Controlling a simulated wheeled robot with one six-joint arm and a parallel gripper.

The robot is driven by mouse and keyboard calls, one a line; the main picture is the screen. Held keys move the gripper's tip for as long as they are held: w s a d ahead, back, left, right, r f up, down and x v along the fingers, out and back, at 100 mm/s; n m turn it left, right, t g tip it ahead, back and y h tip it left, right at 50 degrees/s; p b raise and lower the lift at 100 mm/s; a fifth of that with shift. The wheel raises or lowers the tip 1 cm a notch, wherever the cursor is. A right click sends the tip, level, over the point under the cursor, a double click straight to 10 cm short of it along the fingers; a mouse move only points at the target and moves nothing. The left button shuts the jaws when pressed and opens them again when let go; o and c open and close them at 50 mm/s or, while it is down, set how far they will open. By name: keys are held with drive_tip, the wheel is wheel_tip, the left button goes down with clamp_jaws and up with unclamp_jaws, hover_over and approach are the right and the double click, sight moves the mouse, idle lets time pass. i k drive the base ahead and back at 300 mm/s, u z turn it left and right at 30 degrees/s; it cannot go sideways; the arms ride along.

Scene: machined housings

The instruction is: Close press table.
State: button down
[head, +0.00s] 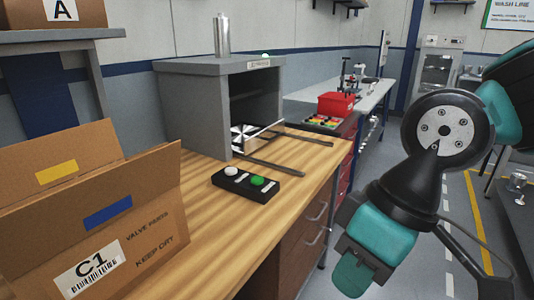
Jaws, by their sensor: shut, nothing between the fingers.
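The grey press (185,105) stands on the wooden bench as an open-fronted housing. Its press table (262,140) is a light, low-edged plate that sticks out of the front opening, between two dark rails (278,168) reaching out over the bench. A shiny round metal piece shows at the plate's left side; its exact form is hard to tell. My gripper (352,278) is at the lower right, in front of the bench edge, pointing down. It is shut and empty, well apart from the press table.
A black button box (245,184) with a white and a green button lies on the wooden bench (205,230) before the press. A cardboard box marked C1 (125,235) fills the bench's left front. A red bin (337,104) stands farther back.

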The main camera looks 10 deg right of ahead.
sight(247, 131)
drive_tip(key=z, duration=0.35)
drive_tip(key=i, duration=1.45)
drive_tip(key=u, duration=0.35)
